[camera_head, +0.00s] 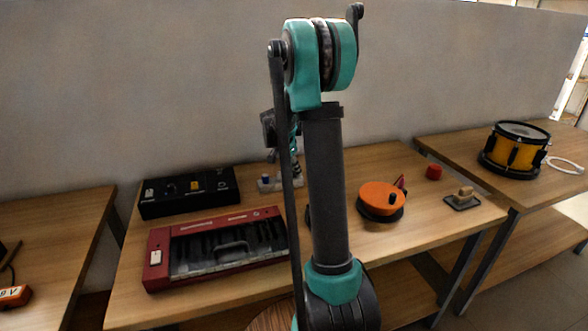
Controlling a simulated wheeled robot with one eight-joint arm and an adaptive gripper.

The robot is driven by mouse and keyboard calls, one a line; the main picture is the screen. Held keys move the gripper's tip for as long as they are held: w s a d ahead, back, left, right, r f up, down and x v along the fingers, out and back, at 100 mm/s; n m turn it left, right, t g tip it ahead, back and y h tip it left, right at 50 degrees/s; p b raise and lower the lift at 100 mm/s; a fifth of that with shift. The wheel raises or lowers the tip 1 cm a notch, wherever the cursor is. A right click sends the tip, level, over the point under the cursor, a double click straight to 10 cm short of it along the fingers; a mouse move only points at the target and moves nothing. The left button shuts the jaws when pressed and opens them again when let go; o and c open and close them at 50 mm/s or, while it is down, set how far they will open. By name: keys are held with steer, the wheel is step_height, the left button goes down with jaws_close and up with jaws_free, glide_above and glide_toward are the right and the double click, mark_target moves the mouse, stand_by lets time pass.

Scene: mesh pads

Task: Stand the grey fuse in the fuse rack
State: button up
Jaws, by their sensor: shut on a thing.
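My gripper (296,168) is partly in view behind my own arm, low over the back of the middle table. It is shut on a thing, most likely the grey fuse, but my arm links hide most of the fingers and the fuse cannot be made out. Just below and left of it is a small pale grey block with a blue-topped piece (265,181), which looks like the fuse rack. Its right part is hidden by my arm. I cannot tell whether the held thing touches the rack.
A black control box (188,193) and a red keyboard (215,247) stand left of my arm. An orange reel (381,198), a red cylinder (433,172) and a wooden-handled block (463,197) are to the right. A yellow drum (514,150) is on the right table. A wall stands behind.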

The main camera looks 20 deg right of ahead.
steer(key=shift+f, duration=0.1)
steer(key=o, duration=1)
steer(key=shift+o, duration=0.2)
steer(key=v, duration=1.2)
steer(key=shift+s, duration=0.1)
